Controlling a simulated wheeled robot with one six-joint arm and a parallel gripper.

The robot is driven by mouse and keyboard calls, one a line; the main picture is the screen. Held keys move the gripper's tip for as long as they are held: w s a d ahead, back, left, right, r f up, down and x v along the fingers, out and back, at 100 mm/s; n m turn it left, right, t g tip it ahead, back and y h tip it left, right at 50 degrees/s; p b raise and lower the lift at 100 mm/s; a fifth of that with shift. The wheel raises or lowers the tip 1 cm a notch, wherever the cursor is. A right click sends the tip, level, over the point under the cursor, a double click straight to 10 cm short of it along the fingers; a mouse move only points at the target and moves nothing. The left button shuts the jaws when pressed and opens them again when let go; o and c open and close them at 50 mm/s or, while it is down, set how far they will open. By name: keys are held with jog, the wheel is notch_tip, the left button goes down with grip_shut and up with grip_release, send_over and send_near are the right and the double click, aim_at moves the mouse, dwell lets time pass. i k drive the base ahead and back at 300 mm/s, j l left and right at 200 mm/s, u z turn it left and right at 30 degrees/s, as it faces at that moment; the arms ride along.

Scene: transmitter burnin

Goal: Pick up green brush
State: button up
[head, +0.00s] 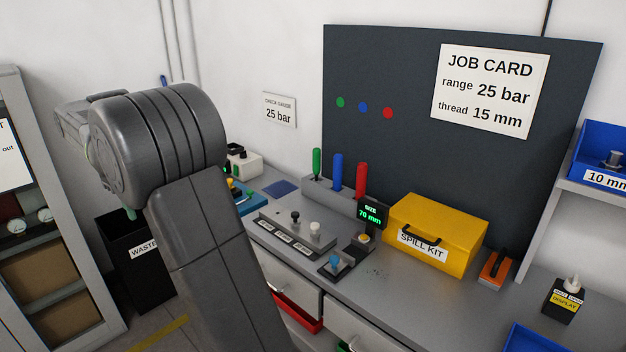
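A green-handled tool (317,162), which looks like the green brush, stands upright in a grey holder (328,189) at the back of the bench, left of a blue-handled one (337,172) and a red-handled one (361,179). Its lower end is hidden in the holder. My arm fills the left middle of the head view, to the left of the holder and apart from it. My gripper is not visible; the arm's far end is hidden behind its own links.
A yellow spill kit box (434,231), a size display (371,213) and a grey block with small knobs (297,234) stand on the bench (390,290). A dark board (400,70) rises behind. A black waste bin (133,275) stands lower left.

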aim_at(316, 151)
jog(key=k+z, duration=0.1)
jog(key=z, duration=1.25)
jog(key=j+z, duration=0.3)
jog(key=z, duration=0.15)
jog(key=j+z, duration=0.3)
jog(key=z, duration=0.2)
jog(key=j+z, duration=0.25)
jog(key=z, duration=0.2)
jog(key=k+j, duration=0.15)
jog(key=j, duration=0.25)
jog(key=k+j, duration=0.15)
jog(key=j, duration=0.25)
jog(key=k+j, duration=0.15)
jog(key=j, duration=0.25)
jog(key=k+j, duration=0.15)
jog(key=j, duration=0.25)
jog(key=k+j, duration=0.15)
jog(key=j, duration=0.25)
jog(key=k+j, duration=0.15)
jog(key=j, duration=0.25)
